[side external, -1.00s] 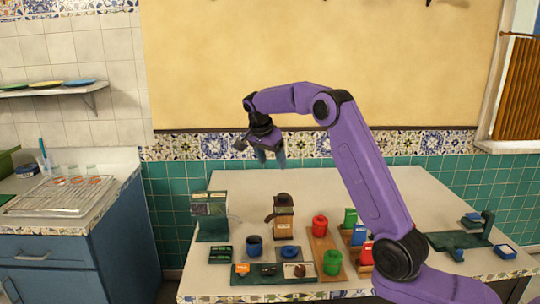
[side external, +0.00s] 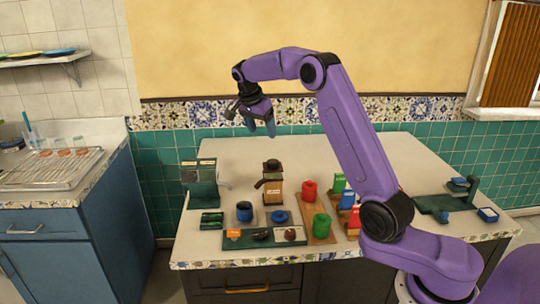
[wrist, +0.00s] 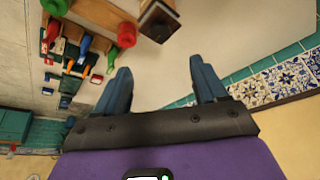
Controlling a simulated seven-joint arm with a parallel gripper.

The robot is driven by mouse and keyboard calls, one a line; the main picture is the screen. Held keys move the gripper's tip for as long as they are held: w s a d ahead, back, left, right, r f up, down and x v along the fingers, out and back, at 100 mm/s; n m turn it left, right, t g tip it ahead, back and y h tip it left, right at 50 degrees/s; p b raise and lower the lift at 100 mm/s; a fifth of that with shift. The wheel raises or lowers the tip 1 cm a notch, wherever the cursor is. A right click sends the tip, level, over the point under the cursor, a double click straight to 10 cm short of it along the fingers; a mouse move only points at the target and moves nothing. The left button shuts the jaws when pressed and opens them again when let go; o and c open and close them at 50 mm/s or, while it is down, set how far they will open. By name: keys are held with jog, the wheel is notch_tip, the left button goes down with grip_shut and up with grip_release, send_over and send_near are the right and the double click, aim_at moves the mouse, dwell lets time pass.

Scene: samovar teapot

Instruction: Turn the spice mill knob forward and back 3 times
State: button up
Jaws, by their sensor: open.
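The spice mill (side external: 273,188), a brown box-like body with a pale label and a dark top, stands upright on the white table, left of the red canister. A dark arm sticks out from its left side; I cannot tell which part is the knob. In the wrist view the mill (wrist: 158,20) shows at the top edge, partly cut off, beyond the fingers. My gripper (side external: 261,127) hangs in the air above and behind the mill, apart from it. In the wrist view my gripper (wrist: 161,88) has its two blue fingers wide apart with nothing between them.
Right of the mill stand a red canister (side external: 309,190) and a green canister (side external: 321,226) on a wooden board. A dark blue cup (side external: 244,212) and a green tray (side external: 232,242) lie in front. A green stand (side external: 201,186) is at left. The table behind the mill is clear.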

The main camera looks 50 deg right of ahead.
aim_at(273, 162)
jog(key=x, duration=1.4)
jog(key=shift+f, duration=0.2)
jog(key=c, duration=1.1)
